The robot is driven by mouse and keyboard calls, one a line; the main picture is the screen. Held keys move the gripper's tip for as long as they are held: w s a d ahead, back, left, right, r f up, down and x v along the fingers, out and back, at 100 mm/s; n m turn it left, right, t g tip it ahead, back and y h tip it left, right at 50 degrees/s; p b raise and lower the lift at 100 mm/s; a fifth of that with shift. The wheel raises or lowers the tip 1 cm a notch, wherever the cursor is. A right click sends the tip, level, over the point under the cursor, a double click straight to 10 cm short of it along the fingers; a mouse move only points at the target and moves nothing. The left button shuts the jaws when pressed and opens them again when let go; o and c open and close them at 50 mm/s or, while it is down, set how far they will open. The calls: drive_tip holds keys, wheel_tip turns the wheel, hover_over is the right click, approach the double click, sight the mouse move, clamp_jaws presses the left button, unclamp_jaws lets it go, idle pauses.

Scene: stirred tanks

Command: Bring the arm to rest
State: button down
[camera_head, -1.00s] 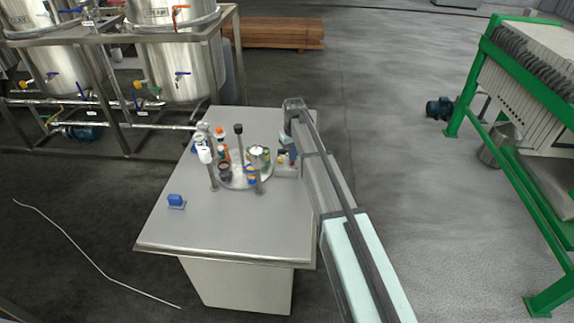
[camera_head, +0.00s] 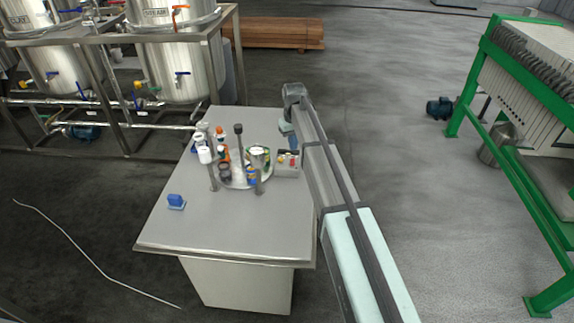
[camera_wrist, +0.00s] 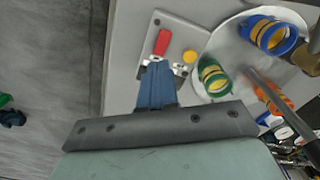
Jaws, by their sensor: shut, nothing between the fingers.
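My gripper (camera_head: 288,127) hangs from the end of my arm over the far right part of the grey table (camera_head: 225,232). In the wrist view its blue fingers (camera_wrist: 157,84) are together, with nothing between them. They overlap the near edge of a small control panel (camera_wrist: 176,72) in that view, which carries a red switch (camera_wrist: 162,42) and a yellow button (camera_wrist: 189,56). I cannot tell the height of the fingertips above it. In the head view the panel (camera_head: 287,169) sits just left of my arm.
A round tray (camera_wrist: 216,48) with coloured rings and bottles stands beside the panel. Upright dark posts (camera_head: 239,145) rise near it. Steel tanks (camera_head: 175,70) stand behind left, a green-framed press (camera_head: 480,80) at right.

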drive_tip(key=shift+r, duration=0.7)
drive_tip(key=s+d+f+m, duration=0.2)
drive_tip(key=s+d+f, duration=0.55)
drive_tip(key=s, duration=0.25)
drive_tip(key=s+d+f+m, duration=0.2)
drive_tip(key=s+d+f, duration=0.55)
drive_tip(key=s, duration=0.25)
drive_tip(key=s+d+f+m, duration=0.2)
drive_tip(key=s+d+f, duration=0.55)
drive_tip(key=s, duration=0.35)
drive_tip(key=s+f+g, duration=0.3)
drive_tip(key=s+f, duration=0.7)
drive_tip(key=s, duration=0.4)
drive_tip(key=s+f+g, duration=0.3)
drive_tip(key=s+f, duration=0.6)
drive_tip(key=s, duration=0.6)
drive_tip(key=shift+d+f+g, duration=0.4)
drive_tip(key=shift+d, duration=0.05)
